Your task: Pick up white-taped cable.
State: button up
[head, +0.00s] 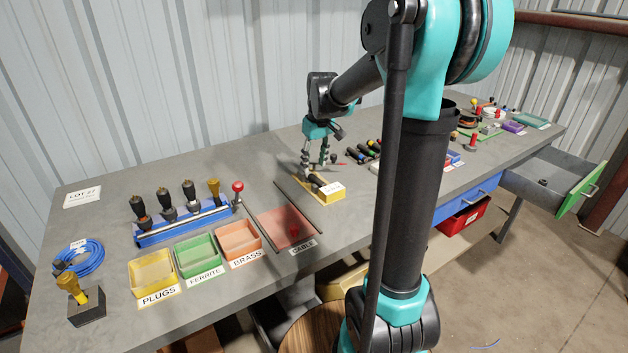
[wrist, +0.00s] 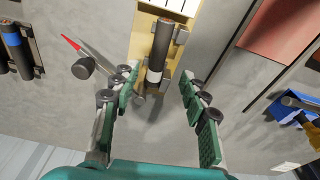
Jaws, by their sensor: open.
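The white-taped cable (wrist: 160,47) is a short black cylinder with a white band near its lower end in the wrist view. It lies in a cradle on a yellow block (wrist: 146,24). In the head view, the black cable (head: 318,181) shows small on top of the yellow block (head: 329,194), partly behind my gripper. My gripper (wrist: 158,82) is open and empty. Its green-padded fingers stand on either side of the cable's near end, apart from it, in the wrist view. In the head view, my gripper (head: 315,167) points down just above and behind the block.
Several taped cables (head: 367,150) lie right of the block; a blue-taped one (wrist: 12,42) shows at the wrist view's left. A red-tipped tool (wrist: 85,50) lies close by. A red cable tray (head: 270,222) is left of the block, beyond a dark rail (head: 292,204).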

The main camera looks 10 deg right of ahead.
aim_at(314, 177)
jog(key=shift+w+d+f, duration=0.1)
jog(key=shift+f, duration=1.25)
jog(key=shift+w+f, duration=0.1)
jog(key=shift+f, duration=1.2)
grip_shut()
